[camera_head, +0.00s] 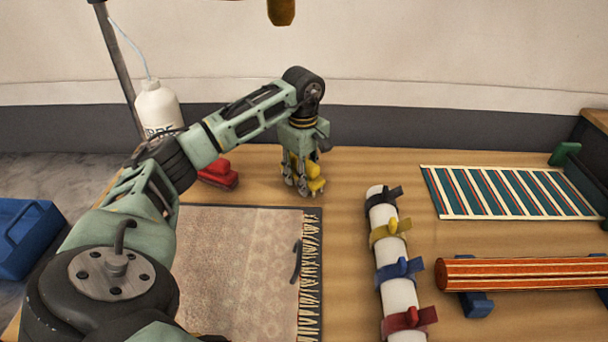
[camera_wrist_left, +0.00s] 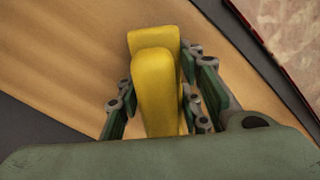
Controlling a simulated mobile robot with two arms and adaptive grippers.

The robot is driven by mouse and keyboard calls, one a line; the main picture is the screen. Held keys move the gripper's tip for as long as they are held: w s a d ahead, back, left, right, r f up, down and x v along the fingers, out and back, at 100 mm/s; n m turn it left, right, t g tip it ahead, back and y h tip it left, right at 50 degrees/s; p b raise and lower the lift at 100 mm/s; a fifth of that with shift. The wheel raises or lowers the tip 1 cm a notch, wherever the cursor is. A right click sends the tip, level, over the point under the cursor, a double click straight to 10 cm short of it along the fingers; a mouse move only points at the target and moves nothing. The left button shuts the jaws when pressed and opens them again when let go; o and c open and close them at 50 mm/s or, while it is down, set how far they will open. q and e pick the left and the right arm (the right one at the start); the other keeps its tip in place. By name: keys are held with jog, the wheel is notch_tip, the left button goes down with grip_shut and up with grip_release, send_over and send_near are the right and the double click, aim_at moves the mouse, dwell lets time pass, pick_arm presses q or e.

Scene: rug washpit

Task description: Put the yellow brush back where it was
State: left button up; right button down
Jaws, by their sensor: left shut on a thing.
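The yellow brush (camera_head: 316,178) is at the back of the wooden table, just behind the fringed end of the rug. My left gripper (camera_head: 303,183) points down over it and is shut on it. In the left wrist view the brush (camera_wrist_left: 158,85) sits between the two fingers of the left gripper (camera_wrist_left: 158,112). I cannot tell whether the brush's underside touches the table. My right gripper is not in view.
A red brush (camera_head: 218,175) stands left of it, behind the pale rug (camera_head: 240,255). A white tube with coloured clips (camera_head: 385,225), a striped mat (camera_head: 510,192) and a rolled striped rug (camera_head: 525,273) lie to the right. A blue crate (camera_head: 25,238) and a white bottle (camera_head: 157,108) are left. Bare wood (camera_head: 365,168) lies right of my gripper.

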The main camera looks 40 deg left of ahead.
pick_arm(q)
jog(key=o, duration=1)
jog(key=shift+f, duration=0.1)
jog(key=shift+o, duration=1.2)
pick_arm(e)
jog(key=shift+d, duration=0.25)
pick_arm(q)
notch_tip(320, 180, up, 8)
jog(key=shift+f, duration=0.1)
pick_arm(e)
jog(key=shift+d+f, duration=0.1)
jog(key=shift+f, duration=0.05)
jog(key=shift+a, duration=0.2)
